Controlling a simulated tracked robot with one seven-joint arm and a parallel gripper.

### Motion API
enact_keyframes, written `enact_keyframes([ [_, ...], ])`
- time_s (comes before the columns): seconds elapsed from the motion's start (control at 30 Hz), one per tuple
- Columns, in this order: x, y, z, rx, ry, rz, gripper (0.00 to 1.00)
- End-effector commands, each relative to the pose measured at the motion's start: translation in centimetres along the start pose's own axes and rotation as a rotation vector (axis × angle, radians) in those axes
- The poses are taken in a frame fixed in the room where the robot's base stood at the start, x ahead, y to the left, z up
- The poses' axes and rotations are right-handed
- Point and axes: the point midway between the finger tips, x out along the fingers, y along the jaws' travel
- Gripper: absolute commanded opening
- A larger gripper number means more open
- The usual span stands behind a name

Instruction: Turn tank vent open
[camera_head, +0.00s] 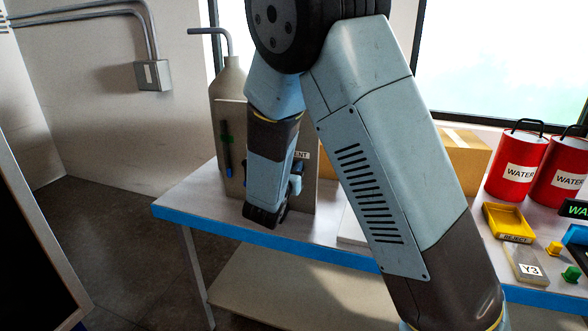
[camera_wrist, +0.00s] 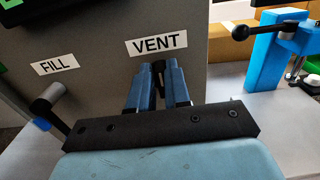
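The grey tank (camera_head: 229,78) stands on the bench, partly behind my arm. Its front carries a VENT label, seen in the wrist view (camera_wrist: 157,44). My gripper (camera_wrist: 160,70) is right below this label, against or very near the tank front. Its two blue fingers are close together with a narrow dark gap between them. The vent handle is hidden by the fingers, so I cannot tell whether they hold it or how it is turned. To the left, a FILL label (camera_wrist: 55,64) sits above a grey fill valve (camera_wrist: 46,98). In the head view my arm hides the fingertips.
A blue fixture with a black ball lever (camera_wrist: 265,55) stands right of the tank. The bench's left end (camera_head: 190,200) is clear.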

Motion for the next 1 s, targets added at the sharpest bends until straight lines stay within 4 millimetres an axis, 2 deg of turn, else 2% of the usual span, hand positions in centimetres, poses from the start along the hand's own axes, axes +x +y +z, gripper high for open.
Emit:
enact_keyframes([
  [0.03, 0.0, -0.01, 0.0, 0.0, 0.0, 0.0, 0.12],
  [0.17, 0.0, -0.01, 0.0, 0.0, 0.0, 0.0, 0.0],
  [0.67, 0.04, -0.14, 0.02, 0.046, -0.001, -0.001, 0.0],
  [1.0, 0.08, -0.6, -0.07, 0.279, 0.0, -0.002, 0.0],
])
